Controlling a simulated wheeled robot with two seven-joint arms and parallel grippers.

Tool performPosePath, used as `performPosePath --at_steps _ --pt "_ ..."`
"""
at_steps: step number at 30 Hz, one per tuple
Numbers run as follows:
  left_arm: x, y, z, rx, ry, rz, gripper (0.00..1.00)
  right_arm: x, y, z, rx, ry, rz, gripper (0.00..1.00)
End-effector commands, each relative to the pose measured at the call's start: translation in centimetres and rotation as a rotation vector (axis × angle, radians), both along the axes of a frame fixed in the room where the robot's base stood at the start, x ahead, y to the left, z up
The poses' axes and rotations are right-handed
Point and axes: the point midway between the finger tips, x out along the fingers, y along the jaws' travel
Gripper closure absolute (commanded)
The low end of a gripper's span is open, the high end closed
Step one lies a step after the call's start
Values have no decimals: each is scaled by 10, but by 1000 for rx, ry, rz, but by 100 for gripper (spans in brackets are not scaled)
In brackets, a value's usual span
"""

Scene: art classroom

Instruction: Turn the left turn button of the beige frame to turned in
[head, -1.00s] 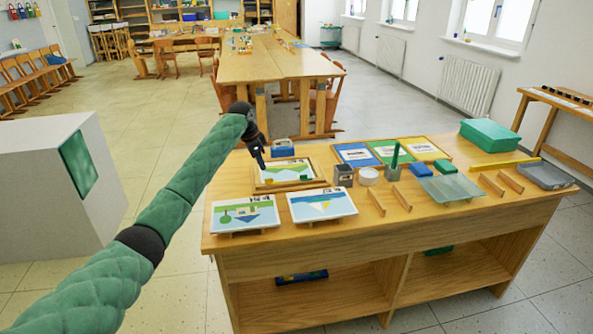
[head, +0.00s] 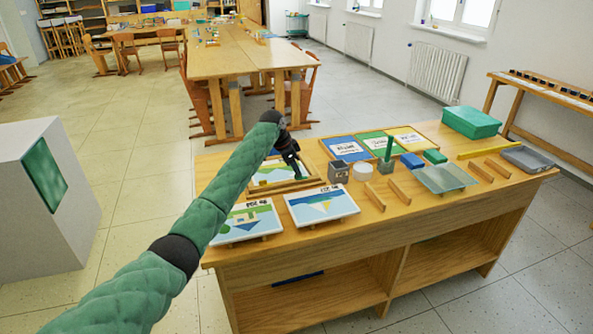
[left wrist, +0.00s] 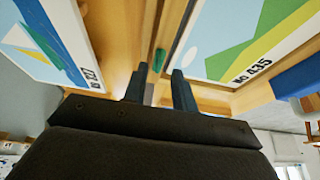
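The beige frame (head: 284,188) lies on the wooden table around a landscape picture (head: 268,173). My left arm and gripper cover part of it in the head view. In the left wrist view the picture (left wrist: 245,40), marked No 435, is at the right. A small green turn button (left wrist: 159,60) shows on the frame's wood. My left gripper (head: 298,174) points down over the frame. In the left wrist view its two fingers (left wrist: 160,80) are apart, with the green button in line with the gap, just beyond the tips. Contact cannot be told. My right gripper is not in view.
Two picture panels, left (head: 248,220) and right (head: 322,205), lean in front of the frame. A grey cup (head: 338,171) and a white roll (head: 362,172) stand right of it. A blue block (left wrist: 298,80) is close by in the wrist view.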

Motion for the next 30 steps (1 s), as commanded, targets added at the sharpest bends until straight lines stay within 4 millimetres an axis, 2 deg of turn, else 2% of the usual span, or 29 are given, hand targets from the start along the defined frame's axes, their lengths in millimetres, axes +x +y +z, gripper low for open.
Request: performPosePath --at_steps 6,16,20,30 --pt "2 -8 -17 0 1 0 73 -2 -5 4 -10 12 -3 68" --pt "2 -8 -20 0 0 -1 73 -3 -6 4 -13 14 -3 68" --pt "2 -8 -20 0 0 -1 98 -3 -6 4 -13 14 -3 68" --pt "2 -8 -19 0 0 14 100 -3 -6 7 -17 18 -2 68"
